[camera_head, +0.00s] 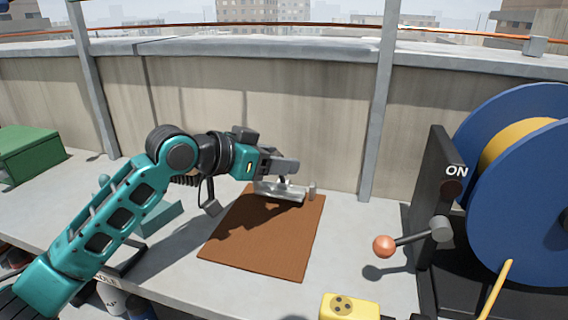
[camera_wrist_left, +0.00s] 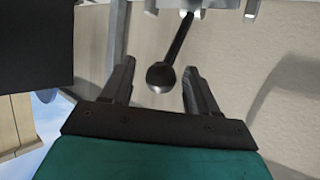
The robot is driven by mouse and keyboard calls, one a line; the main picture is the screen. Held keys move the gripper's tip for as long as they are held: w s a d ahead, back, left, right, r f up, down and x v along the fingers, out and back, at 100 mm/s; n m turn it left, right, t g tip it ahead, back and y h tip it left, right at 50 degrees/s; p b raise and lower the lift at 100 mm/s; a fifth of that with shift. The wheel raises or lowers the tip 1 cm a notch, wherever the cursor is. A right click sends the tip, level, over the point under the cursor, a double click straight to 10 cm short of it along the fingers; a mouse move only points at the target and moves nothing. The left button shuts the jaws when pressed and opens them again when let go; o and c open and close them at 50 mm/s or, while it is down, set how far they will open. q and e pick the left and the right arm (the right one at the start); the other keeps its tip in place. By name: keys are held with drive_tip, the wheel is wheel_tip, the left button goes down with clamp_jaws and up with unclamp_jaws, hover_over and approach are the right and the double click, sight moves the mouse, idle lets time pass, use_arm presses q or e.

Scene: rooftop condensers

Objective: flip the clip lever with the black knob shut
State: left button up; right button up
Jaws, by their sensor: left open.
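The clip (camera_head: 285,193) is a pale metal fitting at the far edge of a brown mat. In the left wrist view its brackets (camera_wrist_left: 196,5) show at the top edge. From it a dark lever (camera_wrist_left: 180,36) extends to a round black knob (camera_wrist_left: 160,78). My left gripper (camera_wrist_left: 160,80) is open, with one finger on each side of the knob. I see gaps between knob and fingers. In the head view my left gripper (camera_head: 288,169) is just above the clip and hides most of the lever. My right gripper is not in view.
The brown mat (camera_head: 265,245) lies on a grey ledge before a concrete wall. At right stand a blue reel (camera_head: 545,150) and a black panel marked ON, with an orange-knobbed lever (camera_head: 385,246). A yellow box (camera_head: 349,307) is at the front; a green box (camera_head: 28,152) at far left.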

use_arm(q)
drive_tip(key=shift+x, duration=1.2)
drive_tip(key=shift+c, duration=0.3)
clamp_jaws()
